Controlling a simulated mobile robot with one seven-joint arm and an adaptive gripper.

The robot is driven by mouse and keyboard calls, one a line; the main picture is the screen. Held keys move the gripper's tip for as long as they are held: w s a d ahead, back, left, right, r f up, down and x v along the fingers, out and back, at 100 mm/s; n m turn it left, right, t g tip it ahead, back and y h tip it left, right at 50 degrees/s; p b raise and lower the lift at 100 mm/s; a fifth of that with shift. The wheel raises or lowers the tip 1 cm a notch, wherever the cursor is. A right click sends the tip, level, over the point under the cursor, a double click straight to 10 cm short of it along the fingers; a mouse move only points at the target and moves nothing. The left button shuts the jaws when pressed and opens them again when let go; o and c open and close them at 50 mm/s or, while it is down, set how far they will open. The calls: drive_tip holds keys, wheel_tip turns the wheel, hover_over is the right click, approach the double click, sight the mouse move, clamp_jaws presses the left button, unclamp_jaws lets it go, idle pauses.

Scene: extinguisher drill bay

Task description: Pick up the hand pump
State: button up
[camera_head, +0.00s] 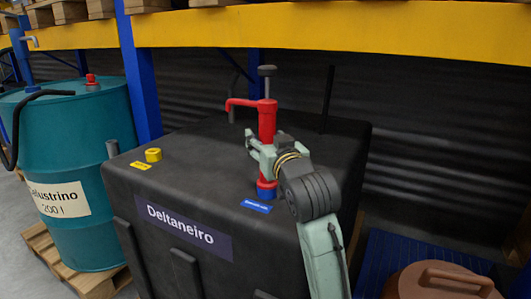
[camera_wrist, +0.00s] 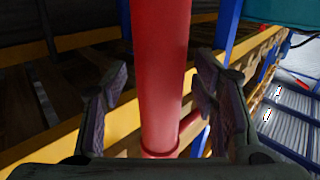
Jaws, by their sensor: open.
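The red hand pump (camera_head: 267,122) stands upright on top of the black tank (camera_head: 205,150) marked "Deltaneiro". It has a dark plunger handle at the top and a red spout pointing left. Its foot sits in a blue collar (camera_head: 266,193). My gripper (camera_head: 262,152) is at the middle of the pump body and hides part of it. In the wrist view, the red pump tube (camera_wrist: 161,70) passes between my open fingers (camera_wrist: 160,82). A gap shows on its left side; contact on the right side cannot be told.
A yellow cap (camera_head: 153,155) is on the tank top, left of the pump. A teal drum (camera_head: 80,150) with a hose stands on a pallet at left. A yellow shelf beam (camera_head: 340,25) crosses above and behind the pump. A brown container (camera_head: 440,282) is at lower right.

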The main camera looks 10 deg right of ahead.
drive_tip(key=shift+c, duration=0.4)
clamp_jaws()
idle(0.4)
